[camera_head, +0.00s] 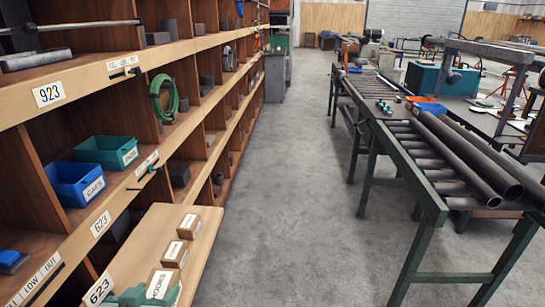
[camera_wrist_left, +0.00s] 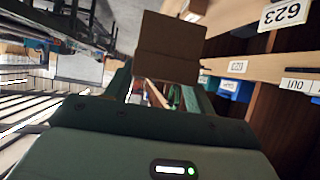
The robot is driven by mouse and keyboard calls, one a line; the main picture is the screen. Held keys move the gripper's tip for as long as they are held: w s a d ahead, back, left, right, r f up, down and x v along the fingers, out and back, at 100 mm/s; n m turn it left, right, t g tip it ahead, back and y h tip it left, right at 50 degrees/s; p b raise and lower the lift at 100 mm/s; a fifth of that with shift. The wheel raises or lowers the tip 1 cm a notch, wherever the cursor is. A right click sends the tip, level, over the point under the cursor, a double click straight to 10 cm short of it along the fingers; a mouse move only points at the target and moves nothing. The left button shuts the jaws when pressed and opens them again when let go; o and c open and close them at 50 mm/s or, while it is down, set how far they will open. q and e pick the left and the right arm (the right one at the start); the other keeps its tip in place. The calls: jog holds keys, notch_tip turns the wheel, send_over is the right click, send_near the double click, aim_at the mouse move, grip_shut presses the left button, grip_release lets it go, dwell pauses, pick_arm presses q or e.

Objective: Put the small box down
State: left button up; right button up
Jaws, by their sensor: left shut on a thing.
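My left gripper (camera_head: 138,296) is at the bottom left in the head view, with its green fingers partly cut off by the picture edge. It is shut on a small brown box with a white HOOKS label (camera_head: 163,286). In the left wrist view the brown box (camera_wrist_left: 170,48) is at the fingertips, between the two green fingers. The box is over or on a pale wooden board marked 623 (camera_head: 205,213). I cannot tell whether its underside touches the board. Two similar labelled boxes, one nearer (camera_head: 175,254) and one farther (camera_head: 189,227), stand in line behind it. My right gripper is out of view.
A blue CAPS bin (camera_head: 75,183) and a green bin (camera_head: 105,151) stand on the shelving at left. A coiled green hose (camera_head: 163,97) is above. Right of the aisle is a roller table (camera_head: 424,165) with long dark pipes (camera_head: 470,150). The grey aisle floor (camera_head: 290,190) is clear.

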aim_at(171, 285)
pick_arm(q)
jog(key=d+r, duration=0.1)
jog(key=w+r+b, duration=0.1)
jog(key=r, duration=0.1)
jog(key=w+d+r, duration=0.1)
jog(key=r, duration=0.1)
jog(key=shift+w+d, duration=0.1)
jog(key=shift+d, duration=0.2)
jog(key=shift+w+r, duration=0.15)
jog(key=shift+r, duration=0.15)
jog(key=shift+f, duration=0.1)
